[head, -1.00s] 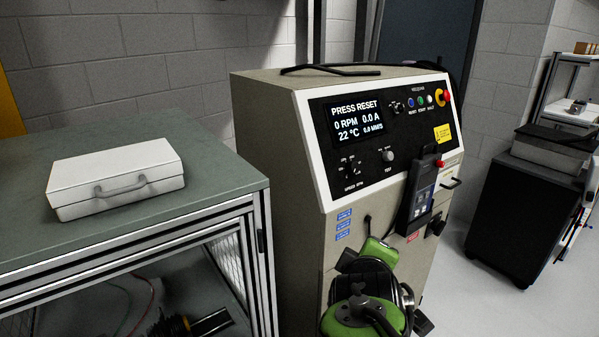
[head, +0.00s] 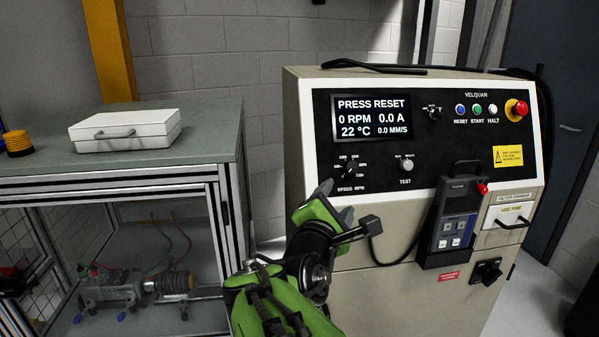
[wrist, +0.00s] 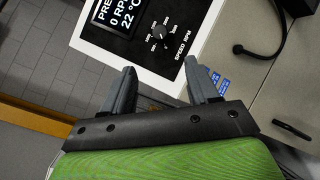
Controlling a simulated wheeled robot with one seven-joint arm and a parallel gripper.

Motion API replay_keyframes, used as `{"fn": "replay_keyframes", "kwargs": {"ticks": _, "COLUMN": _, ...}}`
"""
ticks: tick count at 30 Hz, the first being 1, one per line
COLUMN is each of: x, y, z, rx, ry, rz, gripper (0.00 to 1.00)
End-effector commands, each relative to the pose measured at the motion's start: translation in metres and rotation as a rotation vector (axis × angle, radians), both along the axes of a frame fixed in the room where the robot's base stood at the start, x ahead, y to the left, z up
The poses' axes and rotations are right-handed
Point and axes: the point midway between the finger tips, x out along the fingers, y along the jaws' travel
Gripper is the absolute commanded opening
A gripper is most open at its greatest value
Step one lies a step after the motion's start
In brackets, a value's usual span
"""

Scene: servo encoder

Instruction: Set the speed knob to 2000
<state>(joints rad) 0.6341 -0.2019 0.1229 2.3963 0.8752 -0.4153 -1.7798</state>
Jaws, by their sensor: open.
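The speed knob (head: 349,172) is a small dark dial above the label "SPEED RPM", low on the left of the black control panel (head: 400,112). It also shows in the wrist view (wrist: 161,33), beyond my fingertips. Its exact setting is too small to read. The display (head: 372,118) reads "PRESS RESET", 0 RPM, 0.0 A, 22 °C and 0.0 MM/S. My gripper (wrist: 160,75) is open and empty, its two grey fingers apart. In the head view my gripper (head: 335,195) is in front of the cabinet, just below the knob and apart from it.
The test knob (head: 406,165) sits to the right of the speed knob. Reset (head: 460,109), start and halt buttons and a red emergency stop (head: 516,110) are at upper right. A handheld unit (head: 455,222) hangs below the panel. A bench (head: 200,167) with a white case stands left.

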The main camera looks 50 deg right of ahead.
Motion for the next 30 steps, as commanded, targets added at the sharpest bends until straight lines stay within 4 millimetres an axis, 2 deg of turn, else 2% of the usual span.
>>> {"fn": "replay_keyframes", "kwargs": {"ticks": 12, "x": 0.026, "y": -0.099, "z": 0.0, "rx": 0.002, "ry": -0.002, "rz": -0.006, "gripper": 0.59}}
{"fn": "replay_keyframes", "kwargs": {"ticks": 16, "x": 0.034, "y": -0.125, "z": 0.0, "rx": 0.002, "ry": -0.004, "rz": -0.003, "gripper": 0.59}}
{"fn": "replay_keyframes", "kwargs": {"ticks": 21, "x": 0.04, "y": -0.141, "z": 0.001, "rx": 0.003, "ry": -0.003, "rz": -0.001, "gripper": 0.59}}
{"fn": "replay_keyframes", "kwargs": {"ticks": 29, "x": 0.04, "y": -0.143, "z": 0.001, "rx": 0.002, "ry": -0.004, "rz": -0.001, "gripper": 0.59}}
{"fn": "replay_keyframes", "kwargs": {"ticks": 30, "x": 0.04, "y": -0.143, "z": 0.001, "rx": 0.002, "ry": -0.003, "rz": 0.0, "gripper": 0.53}}
